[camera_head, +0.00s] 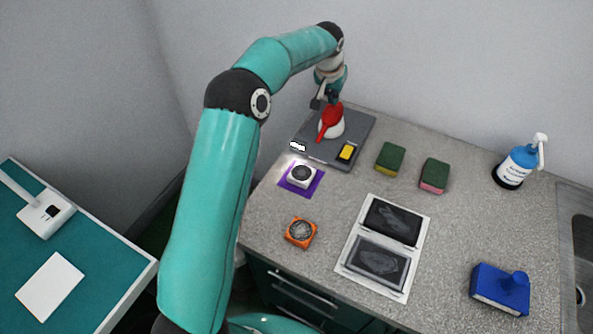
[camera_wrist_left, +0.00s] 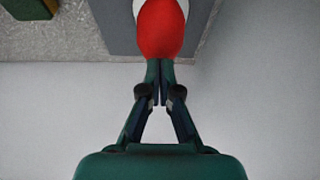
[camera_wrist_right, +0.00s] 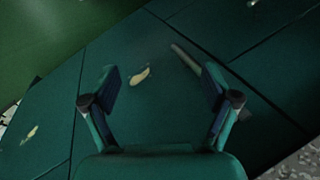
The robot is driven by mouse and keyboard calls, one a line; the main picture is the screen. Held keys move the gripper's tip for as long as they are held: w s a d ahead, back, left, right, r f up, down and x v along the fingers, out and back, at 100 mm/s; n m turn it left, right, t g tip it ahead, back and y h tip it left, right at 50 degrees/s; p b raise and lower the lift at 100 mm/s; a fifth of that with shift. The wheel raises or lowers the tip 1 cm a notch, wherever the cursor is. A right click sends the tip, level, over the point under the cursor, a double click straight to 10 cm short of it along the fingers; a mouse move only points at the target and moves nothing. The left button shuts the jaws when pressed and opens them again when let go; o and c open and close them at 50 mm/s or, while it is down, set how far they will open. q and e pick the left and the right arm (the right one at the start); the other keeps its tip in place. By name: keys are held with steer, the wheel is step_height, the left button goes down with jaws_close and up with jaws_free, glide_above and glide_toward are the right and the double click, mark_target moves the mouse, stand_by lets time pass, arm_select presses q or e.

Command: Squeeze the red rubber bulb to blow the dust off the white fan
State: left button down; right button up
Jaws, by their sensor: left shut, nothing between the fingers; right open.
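The red rubber bulb (camera_head: 330,121) sits in a white round holder (camera_head: 334,129) on the grey pad at the back of the counter. The white fan (camera_head: 301,176) lies on a purple mat (camera_head: 287,187), in front of the pad. My left gripper (camera_head: 323,97) is at the bulb's far upper end, its fingers shut with nothing between them. In the left wrist view the fingertips (camera_wrist_left: 160,88) meet at the edge of the bulb (camera_wrist_left: 161,30); I cannot tell if they touch it. My right gripper (camera_wrist_right: 160,85) is open and empty, seen only in the right wrist view.
The grey pad (camera_head: 360,128) carries a yellow patch. An orange fan (camera_head: 300,232), a white-framed panel (camera_head: 347,249), two sponges (camera_head: 390,157), a blue block (camera_head: 500,289) and a pump bottle (camera_head: 518,164) stand on the counter. A sink (camera_head: 577,235) is at right. A teal table (camera_head: 95,281) is at left.

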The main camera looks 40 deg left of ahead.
arm_select(q)
steer(key=shift+r, duration=0.1)
stand_by(0.3)
step_height(320, 180, up, 3)
steer(key=p, duration=0.2)
steer(key=shift+p, duration=0.3)
steer(key=shift+r+p, duration=0.45)
steer(key=shift+r, duration=0.5)
